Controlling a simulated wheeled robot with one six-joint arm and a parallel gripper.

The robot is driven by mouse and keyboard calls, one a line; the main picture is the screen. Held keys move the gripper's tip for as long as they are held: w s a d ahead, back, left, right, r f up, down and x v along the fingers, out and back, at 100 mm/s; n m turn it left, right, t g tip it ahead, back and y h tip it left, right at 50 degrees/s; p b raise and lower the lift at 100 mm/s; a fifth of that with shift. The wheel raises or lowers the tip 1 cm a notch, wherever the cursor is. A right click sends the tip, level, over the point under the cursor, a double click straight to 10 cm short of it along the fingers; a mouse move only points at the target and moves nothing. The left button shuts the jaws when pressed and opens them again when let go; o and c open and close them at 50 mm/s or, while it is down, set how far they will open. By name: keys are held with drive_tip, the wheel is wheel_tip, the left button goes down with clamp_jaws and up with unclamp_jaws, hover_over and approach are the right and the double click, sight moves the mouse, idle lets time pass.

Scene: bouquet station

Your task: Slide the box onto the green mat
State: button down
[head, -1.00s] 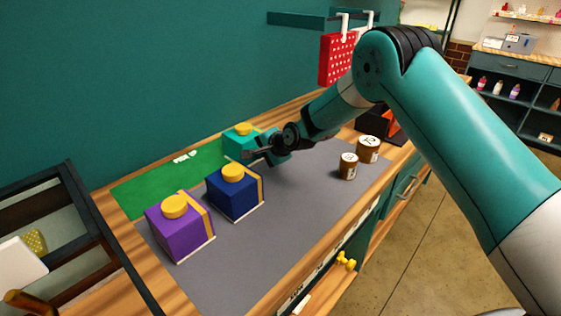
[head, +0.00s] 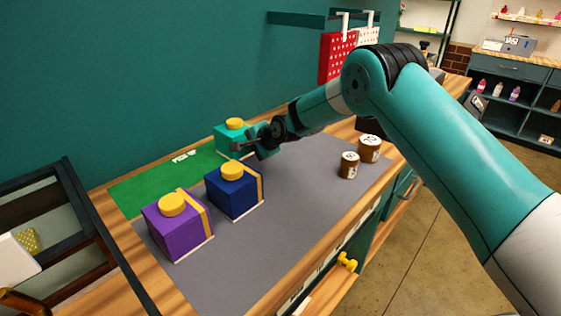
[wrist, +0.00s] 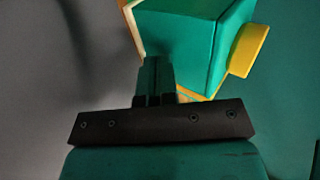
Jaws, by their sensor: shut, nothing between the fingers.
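A teal box (head: 226,138) with a yellow round knob stands upright near the wall, at the right end of the green mat (head: 150,184). It overlaps the mat's end in the head view; how much of its base rests on the mat I cannot tell. The teal box fills the upper middle of the wrist view (wrist: 180,40). My gripper (head: 238,147) is shut and empty at the box's near right side. Its fingertips (wrist: 157,68) are against or very close to the box; contact is not certain.
A blue box (head: 230,198) and a purple box (head: 175,232) stand on the grey surface (head: 270,225), in front of the mat. Two brown jars (head: 349,168) (head: 369,151) stand at the right. A dark-framed rack (head: 80,215) is at the left.

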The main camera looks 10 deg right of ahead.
idle(0.3)
drive_tip(key=shift+w+a+b, duration=0.7)
drive_tip(key=shift+w+a, duration=0.1)
drive_tip(key=shift+w, duration=0.35)
drive_tip(key=shift+s+d+r+p, duration=0.4)
drive_tip(key=shift+s+d, duration=0.2)
drive_tip(key=shift+s, duration=0.25)
drive_tip(key=shift+s+d+r+p, duration=0.4)
drive_tip(key=shift+s+d, duration=0.2)
drive_tip(key=shift+s, duration=0.2)
drive_tip(key=shift+s+d+r, duration=0.2)
drive_tip(key=shift+s+d, duration=0.35)
drive_tip(key=shift+s, duration=0.3)
drive_tip(key=shift+s+d+r+p, duration=0.35)
drive_tip(key=shift+s+d+r, duration=0.15)
drive_tip(key=shift+s+d, duration=0.7)
drive_tip(key=shift+s+d+r+p, duration=0.45)
drive_tip(key=shift+s+d, duration=0.35)
drive_tip(key=shift+s, duration=0.7)
drive_tip(key=shift+s+d+r+p, duration=0.3)
drive_tip(key=shift+s+d+r, duration=0.25)
drive_tip(key=shift+s+d, duration=0.65)
drive_tip(key=shift+s+a, duration=0.15)
drive_tip(key=shift+a, duration=0.1)
